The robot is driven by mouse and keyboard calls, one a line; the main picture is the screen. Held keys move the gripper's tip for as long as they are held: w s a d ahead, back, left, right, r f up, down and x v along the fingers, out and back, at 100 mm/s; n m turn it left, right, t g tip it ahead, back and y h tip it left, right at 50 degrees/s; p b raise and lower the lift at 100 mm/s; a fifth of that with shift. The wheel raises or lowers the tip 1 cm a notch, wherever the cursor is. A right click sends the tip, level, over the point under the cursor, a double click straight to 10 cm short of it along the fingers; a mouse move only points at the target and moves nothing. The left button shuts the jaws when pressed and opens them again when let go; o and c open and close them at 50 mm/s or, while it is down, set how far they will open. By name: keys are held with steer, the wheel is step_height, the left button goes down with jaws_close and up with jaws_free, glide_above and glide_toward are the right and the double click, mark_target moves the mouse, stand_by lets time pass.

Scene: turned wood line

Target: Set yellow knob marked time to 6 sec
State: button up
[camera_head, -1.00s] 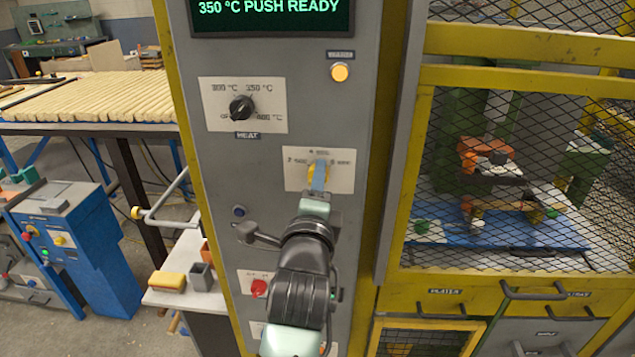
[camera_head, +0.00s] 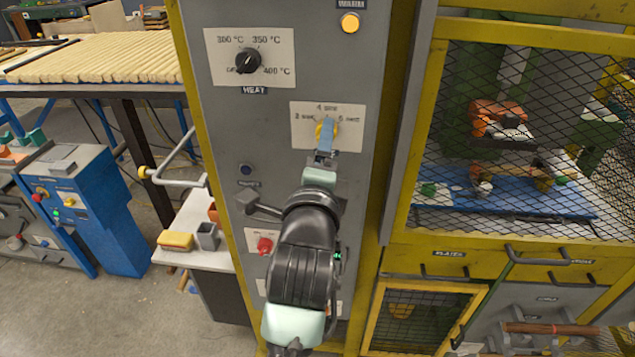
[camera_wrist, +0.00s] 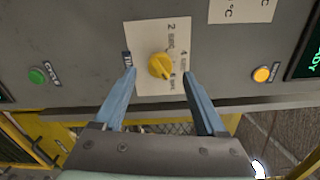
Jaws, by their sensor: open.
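The yellow time knob (camera_wrist: 161,66) sits on a white plate (camera_wrist: 150,33) marked 2, 4 and 6 sec on the grey panel. In the wrist view its ridge slants toward the lower right; I cannot tell exactly which mark it points at. My gripper (camera_wrist: 159,74) is open, with one blue finger on each side of the knob and a gap to it on both sides. In the head view my gripper (camera_head: 327,122) is in front of the yellow knob (camera_head: 319,130) and hides much of it.
A black heat knob (camera_head: 248,61) is up and left on the same panel. A red knob (camera_head: 265,244) is below, beside my arm. A lit orange button (camera_head: 350,23) is above. A yellow-framed mesh guard (camera_head: 520,130) stands at the right.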

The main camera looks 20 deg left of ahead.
steer(key=b+v, duration=0.2)
steer(key=v, duration=0.8)
steer(key=s+d+r+n+t+h, duration=0.1)
steer(key=s+d+r+n+t, duration=0.2)
steer(key=r, duration=0.7)
steer(key=s+d+r+n+t+h, duration=0.2)
steer(key=s+d+r+n+t, duration=0.1)
steer(key=d+r+n, duration=0.4)
steer(key=s+d+r+n+t+h, duration=0.2)
steer(key=d+r+n+t, duration=0.2)
steer(key=r, duration=0.9)
steer(key=d+n, duration=0.1)
steer(key=n, duration=0.1)
steer(key=shift+s+n, duration=0.3)
steer(key=shift+s, duration=0.1)
steer(key=shift+f, duration=0.1)
